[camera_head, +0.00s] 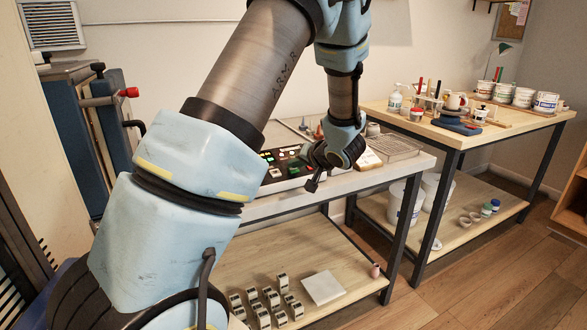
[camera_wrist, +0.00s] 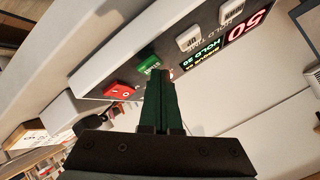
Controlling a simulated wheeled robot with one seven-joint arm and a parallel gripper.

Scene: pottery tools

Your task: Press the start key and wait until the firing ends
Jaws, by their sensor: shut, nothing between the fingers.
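The control panel (camera_head: 284,168) stands on the table in the head view. In the wrist view, the green start key (camera_wrist: 149,64) is on the dark panel face (camera_wrist: 205,58), beside a red key (camera_wrist: 121,90). Two pale keys (camera_wrist: 190,39) (camera_wrist: 231,11) sit farther right. My gripper (camera_wrist: 159,76) is shut and empty. Its tips are right by the lower edge of the green key; I cannot tell whether they touch it. In the head view my gripper (camera_head: 313,184) is at the panel's right part.
A wire rack (camera_head: 398,148) lies on the table right of the panel. A second table (camera_head: 480,140) at the right holds pots, bottles and tools. White buckets (camera_head: 404,200) stand below. Small blocks and a white tile (camera_head: 323,287) lie on the lower shelf.

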